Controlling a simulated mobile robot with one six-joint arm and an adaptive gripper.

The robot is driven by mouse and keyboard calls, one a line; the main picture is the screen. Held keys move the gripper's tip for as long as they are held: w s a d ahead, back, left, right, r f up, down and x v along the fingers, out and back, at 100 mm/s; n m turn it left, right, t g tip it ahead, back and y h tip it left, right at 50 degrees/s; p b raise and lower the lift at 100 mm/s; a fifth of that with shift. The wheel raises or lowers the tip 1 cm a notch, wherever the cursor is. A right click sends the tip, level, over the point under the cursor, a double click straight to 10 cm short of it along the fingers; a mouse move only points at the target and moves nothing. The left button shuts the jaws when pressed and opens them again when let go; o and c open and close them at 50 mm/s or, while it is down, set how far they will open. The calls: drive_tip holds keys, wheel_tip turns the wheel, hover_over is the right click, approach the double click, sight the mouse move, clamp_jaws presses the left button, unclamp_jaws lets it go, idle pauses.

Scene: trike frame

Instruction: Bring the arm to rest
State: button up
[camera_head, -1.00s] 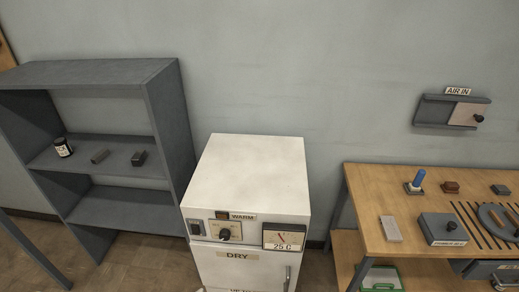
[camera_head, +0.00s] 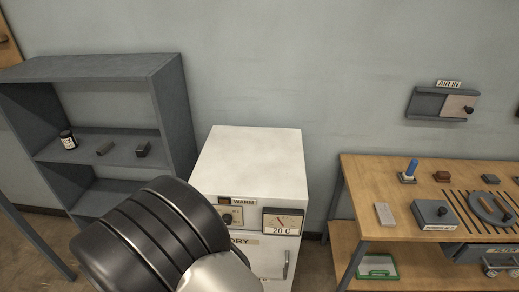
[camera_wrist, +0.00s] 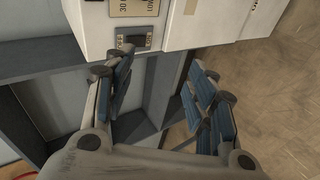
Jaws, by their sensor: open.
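A dark banded section of my arm with a light grey part rises at the lower middle of the head view, in front of the white drying cabinet (camera_head: 250,160). It hides part of the cabinet's front and the lower shelf. My gripper (camera_wrist: 160,88) shows in the wrist view, its blue-padded fingers spread wide with nothing between them. The gripper itself cannot be seen in the head view.
A wooden workbench (camera_head: 375,175) stands on the right, with a blue-handled tool (camera_head: 411,170) and several blocks. An air panel (camera_head: 440,104) is on the wall.

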drive_tip(key=w+d+r+m+g+y, duration=0.1)
drive_tip(key=d+r+m, duration=0.1)
drive_tip(key=r, duration=0.4)
drive_tip(key=w+d+r+m+g+y, duration=0.1)
drive_tip(key=w+d+r+m+y, duration=0.15)
drive_tip(key=r, duration=0.35)
drive_tip(key=s+d+r+m+g, duration=0.2)
drive_tip(key=s+d+r+m, duration=0.25)
drive_tip(key=d+r, duration=0.35)
drive_tip(key=s+d+r+m+g+h, duration=0.2)
drive_tip(key=s+d+m, duration=0.6)
drive_tip(key=s+d, duration=1.1)
wheel_tip(320, 180, up, 2)
drive_tip(key=shift+d+r+h, duration=0.2)
drive_tip(key=shift+d+h, duration=0.55)
drive_tip(key=shift+h, duration=0.4)
